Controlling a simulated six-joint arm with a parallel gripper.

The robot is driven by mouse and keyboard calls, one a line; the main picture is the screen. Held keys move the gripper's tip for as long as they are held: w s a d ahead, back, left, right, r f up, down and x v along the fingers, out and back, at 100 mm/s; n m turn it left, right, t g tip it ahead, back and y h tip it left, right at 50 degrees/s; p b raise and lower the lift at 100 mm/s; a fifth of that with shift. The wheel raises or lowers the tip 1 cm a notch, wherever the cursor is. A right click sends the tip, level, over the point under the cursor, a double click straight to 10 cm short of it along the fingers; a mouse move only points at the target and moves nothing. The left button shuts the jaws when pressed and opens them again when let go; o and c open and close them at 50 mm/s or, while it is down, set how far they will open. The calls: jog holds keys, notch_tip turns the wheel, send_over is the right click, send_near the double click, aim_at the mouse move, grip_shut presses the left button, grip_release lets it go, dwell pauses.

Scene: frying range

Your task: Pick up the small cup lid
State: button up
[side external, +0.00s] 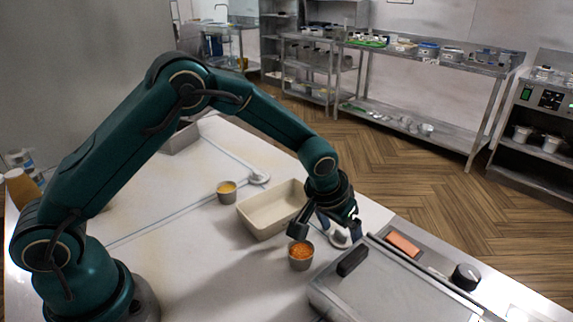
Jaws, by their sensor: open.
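My gripper (328,230) points down with its fingers spread, low over the counter just right of the beige tray. A small pale round piece (340,240), which looks like the small cup lid, lies on the counter beneath and between the fingers. The gripper partly hides it. I cannot tell whether a finger touches it. A small metal cup with orange contents (300,256) stands close to the left finger. A similar small cup with yellow contents (227,192) stands farther back to the left.
The beige tray (252,228) is empty. A metal appliance with a black handle (372,290) stands at right front, near an orange-red block (403,244) and a black knob (466,277). Another small pale round item (259,178) lies behind the tray. The counter's left middle is clear.

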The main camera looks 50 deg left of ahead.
jog(key=c, duration=1.1)
jog(key=shift+o, duration=0.2)
